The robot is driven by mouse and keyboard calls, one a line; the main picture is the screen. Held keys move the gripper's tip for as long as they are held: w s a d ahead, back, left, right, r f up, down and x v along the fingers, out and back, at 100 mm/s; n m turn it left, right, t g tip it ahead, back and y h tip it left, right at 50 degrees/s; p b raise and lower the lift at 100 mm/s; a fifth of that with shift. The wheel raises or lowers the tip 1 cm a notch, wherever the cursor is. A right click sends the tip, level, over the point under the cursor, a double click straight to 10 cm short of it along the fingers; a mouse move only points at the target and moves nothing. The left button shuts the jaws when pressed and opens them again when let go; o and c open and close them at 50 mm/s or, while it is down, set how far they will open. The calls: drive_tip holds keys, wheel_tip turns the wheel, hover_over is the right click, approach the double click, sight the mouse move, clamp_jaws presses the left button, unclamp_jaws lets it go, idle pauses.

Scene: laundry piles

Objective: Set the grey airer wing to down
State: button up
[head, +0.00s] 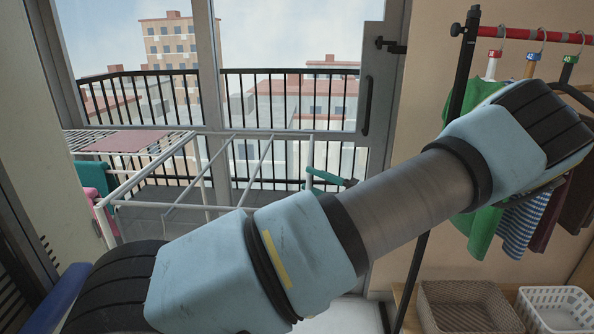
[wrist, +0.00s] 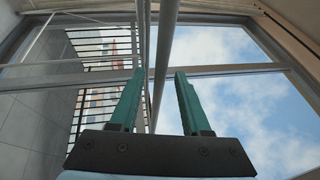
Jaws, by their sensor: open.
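The airer stands at the left by the glass door in the head view, with a pale grey frame (head: 213,208). Its wing (head: 268,135) is an open frame of thin bars, extending right from the rest of the airer and looking raised, not hanging. My gripper (head: 312,179), with teal fingers, is at the wing's right end. In the wrist view, my gripper (wrist: 159,72) is open, and a grey bar (wrist: 166,45) runs between its fingers. I cannot tell whether either finger touches it. My arm hides part of the space below the wing.
A mauve cloth (head: 137,141) lies on the airer's left part, and teal cloth (head: 92,177) hangs there. A balcony railing (head: 290,71) stands behind. At right are a clothes rack (head: 462,75) with hanging garments, a brown basket (head: 465,305) and a white basket (head: 555,308).

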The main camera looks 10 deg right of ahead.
drive_tip(key=shift+p+x, duration=0.5)
drive_tip(key=shift+x, duration=1.8)
clamp_jaws()
